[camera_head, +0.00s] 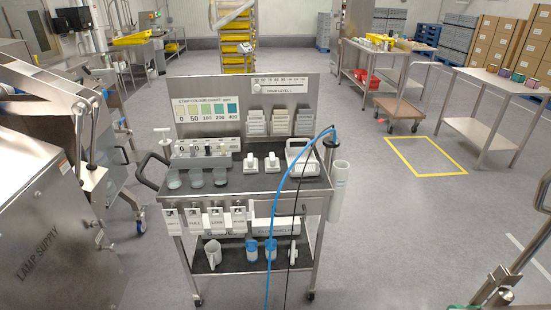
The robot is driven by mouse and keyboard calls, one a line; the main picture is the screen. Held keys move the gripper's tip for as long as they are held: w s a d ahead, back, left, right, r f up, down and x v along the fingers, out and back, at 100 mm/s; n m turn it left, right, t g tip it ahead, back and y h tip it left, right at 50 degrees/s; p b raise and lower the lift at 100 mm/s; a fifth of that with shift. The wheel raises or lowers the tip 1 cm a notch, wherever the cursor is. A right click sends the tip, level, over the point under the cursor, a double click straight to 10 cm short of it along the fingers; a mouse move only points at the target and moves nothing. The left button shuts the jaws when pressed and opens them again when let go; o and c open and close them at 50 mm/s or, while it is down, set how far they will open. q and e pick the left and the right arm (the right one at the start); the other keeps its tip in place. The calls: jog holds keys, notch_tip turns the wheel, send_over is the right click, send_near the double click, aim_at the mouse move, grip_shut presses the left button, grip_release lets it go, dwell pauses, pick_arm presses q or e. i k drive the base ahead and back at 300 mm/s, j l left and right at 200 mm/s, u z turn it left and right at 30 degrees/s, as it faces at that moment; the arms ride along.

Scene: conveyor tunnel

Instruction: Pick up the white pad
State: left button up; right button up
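A dark-topped steel trolley (232,184) stands in the middle. I cannot tell whether either is the white pad. Pale stacked pieces fill three holders (281,122) against the back panel; they are too small to identify. Neither of my grippers can be made out in this view.
The lower shelf holds a white jug (213,253) and blue cups (252,250). A steel machine (45,230) stands close left. Floor is free to the right.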

aim_at(250, 164)
jog(key=i+j+z, duration=0.2)
jog(key=z, duration=0.15)
jog(key=i+j+z, duration=0.15)
jog(key=j+z, duration=0.15)
jog(key=j, duration=0.15)
jog(key=i+j+z, duration=0.15)
jog(key=j+z, duration=0.2)
jog(key=i+j+z, duration=0.1)
jog(key=j+z, duration=0.2)
jog(key=j, duration=0.1)
